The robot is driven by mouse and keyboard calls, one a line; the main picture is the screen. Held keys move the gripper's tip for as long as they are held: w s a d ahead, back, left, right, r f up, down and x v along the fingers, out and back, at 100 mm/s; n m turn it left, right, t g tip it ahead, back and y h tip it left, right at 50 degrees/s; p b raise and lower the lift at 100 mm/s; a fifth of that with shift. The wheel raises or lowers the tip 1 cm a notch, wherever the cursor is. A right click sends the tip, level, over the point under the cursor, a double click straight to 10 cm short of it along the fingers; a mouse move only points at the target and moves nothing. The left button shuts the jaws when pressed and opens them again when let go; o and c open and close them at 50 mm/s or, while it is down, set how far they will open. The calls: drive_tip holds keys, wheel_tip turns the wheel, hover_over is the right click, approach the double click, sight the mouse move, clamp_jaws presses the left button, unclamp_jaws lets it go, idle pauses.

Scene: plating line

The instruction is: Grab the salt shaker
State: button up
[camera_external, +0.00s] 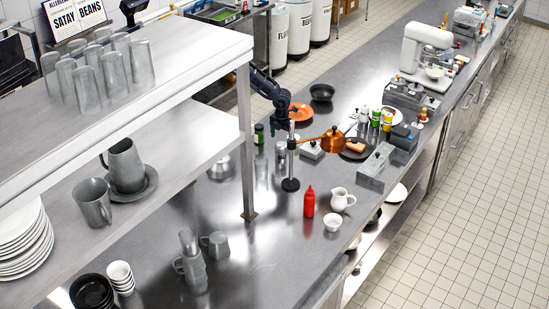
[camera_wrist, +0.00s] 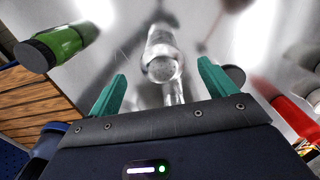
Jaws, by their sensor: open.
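A clear, shiny shaker-like cylinder with a round cap (camera_wrist: 163,68), which looks like the salt shaker, is ahead of my gripper (camera_wrist: 160,88) in the wrist view. The two teal fingers are apart, one on each side of its line, with nothing visibly held. The cylinder appears beyond or level with the fingertips; I cannot tell exactly. In the external view my arm reaches down over the steel counter beside the lamp stand. A small pale shaker shape (camera_external: 281,151) is just below it, and the fingers are too small to make out there.
A green bottle with a dark cap (camera_external: 259,134) stands left of my arm. A red squeeze bottle (camera_external: 309,203) and white jug (camera_external: 341,199) are nearer.

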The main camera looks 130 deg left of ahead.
sight(282, 143)
wheel_tip(282, 143, down, 4)
drive_tip(key=shift+r, duration=0.2)
drive_tip(key=shift+w+d+f, duration=0.1)
drive_tip(key=shift+d+f, duration=0.1)
drive_tip(key=shift+f, duration=1.1)
drive_tip(key=shift+d+f, duration=0.15)
drive_tip(key=shift+f, duration=1.15)
drive_tip(key=c, duration=1.2)
drive_tip(key=shift+r, duration=0.15)
